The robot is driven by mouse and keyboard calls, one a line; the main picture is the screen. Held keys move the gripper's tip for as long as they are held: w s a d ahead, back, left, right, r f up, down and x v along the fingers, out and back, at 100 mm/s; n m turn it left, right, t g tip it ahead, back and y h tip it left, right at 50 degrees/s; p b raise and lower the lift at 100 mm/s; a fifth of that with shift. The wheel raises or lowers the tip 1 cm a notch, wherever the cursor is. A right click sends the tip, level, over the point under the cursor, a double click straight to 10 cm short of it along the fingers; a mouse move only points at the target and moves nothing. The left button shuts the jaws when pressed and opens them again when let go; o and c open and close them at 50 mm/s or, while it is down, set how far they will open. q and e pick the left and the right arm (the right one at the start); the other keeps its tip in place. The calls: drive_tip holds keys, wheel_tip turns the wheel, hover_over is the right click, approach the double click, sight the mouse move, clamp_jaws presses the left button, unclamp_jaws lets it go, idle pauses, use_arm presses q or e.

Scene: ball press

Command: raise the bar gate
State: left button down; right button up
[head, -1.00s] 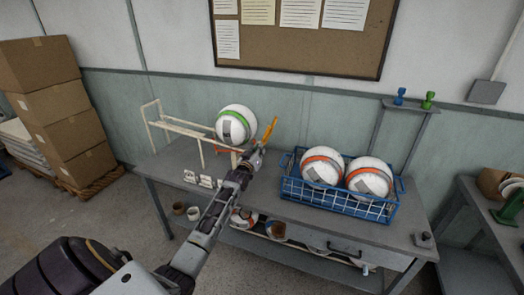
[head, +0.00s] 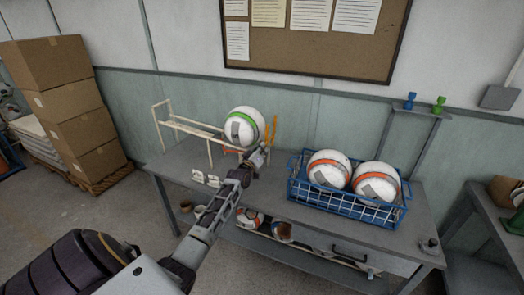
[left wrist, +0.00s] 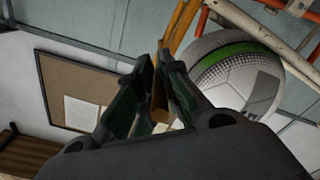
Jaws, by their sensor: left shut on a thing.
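The bar gate (head: 273,130) is a yellow-orange bar standing nearly upright at the right end of a white rack (head: 190,126). In the left wrist view the orange bar (left wrist: 181,22) runs down between my fingers. My left gripper (head: 262,153) is shut on it; in the left wrist view the fingers (left wrist: 160,85) close around the bar. A white ball with a green band (head: 245,126) rests on the rack just left of the bar. It also shows in the left wrist view (left wrist: 225,75), beside the right finger. My right gripper is not in view.
A blue wire basket (head: 345,205) with two orange-banded balls (head: 329,171) stands on the grey table (head: 425,215), right of my gripper. A small post stand with blue (head: 410,101) and green (head: 439,105) knobs is at the back right. Stacked boxes (head: 75,120) stand far left.

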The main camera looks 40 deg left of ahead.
use_arm(q)
drive_tip(key=c, duration=1.6)
unclamp_jaws()
drive_tip(key=shift+a+f, duration=0.1)
drive_tip(key=shift+c, duration=0.2)
drive_tip(key=shift+s, duration=0.1)
drive_tip(key=shift+f, duration=0.1)
drive_tip(key=shift+o, duration=0.8)
drive_tip(key=shift+s+f, duration=0.25)
drive_tip(key=s, duration=0.2)
drive_tip(key=s+d+r, duration=0.1)
drive_tip(key=v, duration=0.8)
drive_tip(key=shift+s+d, duration=0.1)
drive_tip(key=shift+f, duration=0.2)
